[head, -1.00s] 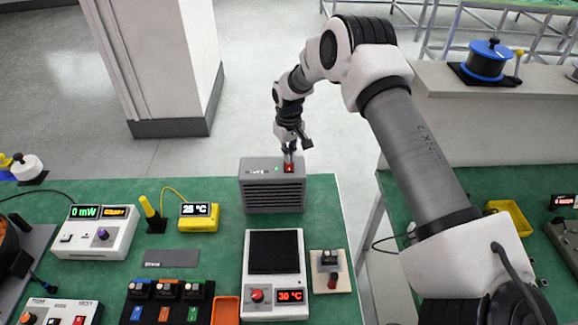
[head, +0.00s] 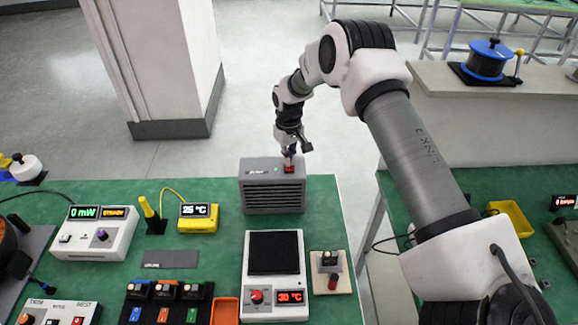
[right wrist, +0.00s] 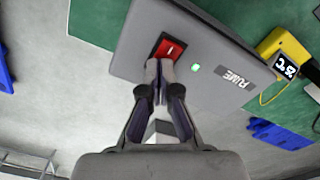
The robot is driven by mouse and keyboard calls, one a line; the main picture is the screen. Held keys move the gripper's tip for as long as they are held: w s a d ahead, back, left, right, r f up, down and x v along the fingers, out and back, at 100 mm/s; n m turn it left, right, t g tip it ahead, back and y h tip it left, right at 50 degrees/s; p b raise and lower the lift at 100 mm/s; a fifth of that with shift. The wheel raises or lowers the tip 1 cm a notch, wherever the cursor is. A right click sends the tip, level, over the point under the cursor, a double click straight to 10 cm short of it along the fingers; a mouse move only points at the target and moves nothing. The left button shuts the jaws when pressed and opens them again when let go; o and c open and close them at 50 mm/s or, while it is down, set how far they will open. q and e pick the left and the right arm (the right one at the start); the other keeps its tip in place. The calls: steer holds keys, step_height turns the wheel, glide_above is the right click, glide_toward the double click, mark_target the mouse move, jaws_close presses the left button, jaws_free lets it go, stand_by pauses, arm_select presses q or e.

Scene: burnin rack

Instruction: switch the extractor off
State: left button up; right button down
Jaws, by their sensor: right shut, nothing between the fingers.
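The extractor is a grey box (head: 272,197) with a slatted front, standing at the back edge of the green table. Its top carries a red rocker switch (right wrist: 167,50) and a small green light (right wrist: 195,68), which is lit. My right gripper (head: 289,157) is shut and empty, pointing down at the switch. In the right wrist view, the closed fingertips (right wrist: 158,66) are at the near edge of the red switch; I cannot tell whether they touch it. The extractor also shows in that view (right wrist: 130,55). My left gripper is not in view.
A yellow temperature display (head: 198,217) stands left of the extractor. A white hotplate unit (head: 273,312) with a dark top is in front of it, beside a small board with a switch (head: 330,270). A white power meter (head: 97,238) is farther left.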

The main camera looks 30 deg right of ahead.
steer(key=shift+r+p, duration=2.4)
steer(key=shift+r, duration=1)
steer(key=shift+f, duration=0.1)
